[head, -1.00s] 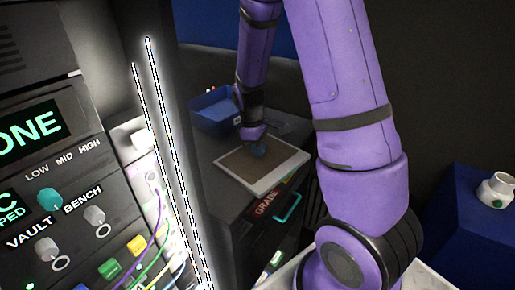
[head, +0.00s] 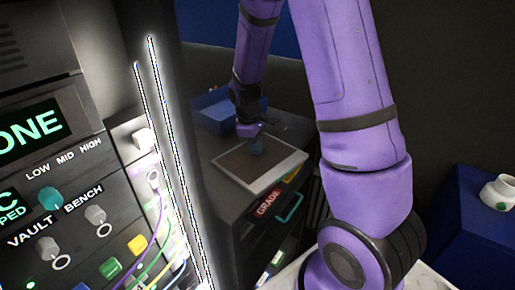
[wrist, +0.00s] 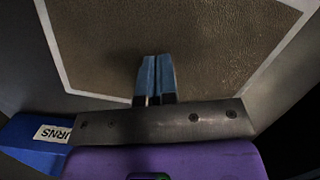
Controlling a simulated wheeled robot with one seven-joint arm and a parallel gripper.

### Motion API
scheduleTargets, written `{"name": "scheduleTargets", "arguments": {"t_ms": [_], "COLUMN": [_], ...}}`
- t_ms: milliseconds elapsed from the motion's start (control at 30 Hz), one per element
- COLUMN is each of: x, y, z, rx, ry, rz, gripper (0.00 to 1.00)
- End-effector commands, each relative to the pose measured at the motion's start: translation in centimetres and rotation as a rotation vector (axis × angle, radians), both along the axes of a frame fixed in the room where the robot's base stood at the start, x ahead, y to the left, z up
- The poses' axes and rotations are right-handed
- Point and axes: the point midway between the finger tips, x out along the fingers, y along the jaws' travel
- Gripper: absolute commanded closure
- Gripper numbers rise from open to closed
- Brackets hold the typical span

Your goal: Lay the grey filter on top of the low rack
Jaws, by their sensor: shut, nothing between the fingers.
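A flat panel with a grey-brown textured face and a pale frame, which looks like the grey filter (head: 280,165), lies on top of a low dark cabinet, apparently the low rack (head: 232,205). The filter (wrist: 215,50) fills much of the wrist view, its frame edges showing at left, bottom and right. My gripper (head: 255,148) is over the filter's face, pointing down. Its blue fingers (wrist: 156,62) are together with nothing between them. I cannot tell whether the fingertips touch the filter.
A blue tray (head: 207,112) stands behind the filter; in the wrist view a blue bin (wrist: 25,130) carries a partly hidden label. A control panel (head: 60,160) with knobs and cables is at left. A white fitting (head: 499,192) sits on a blue block (head: 465,225) at right.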

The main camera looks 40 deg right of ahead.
Motion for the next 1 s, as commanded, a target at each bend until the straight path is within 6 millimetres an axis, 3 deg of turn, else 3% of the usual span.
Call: {"name": "scheduleTargets", "arguments": {"t_ms": [600,1000], "x": [9.0,10.4], "y": [5.7,6.7], "z": [0.1,0.2], "rx": [-0.001,0.000], "ry": [-0.002,-0.001], "rz": [0.002,0.000], "gripper": [1.00,1.00]}}
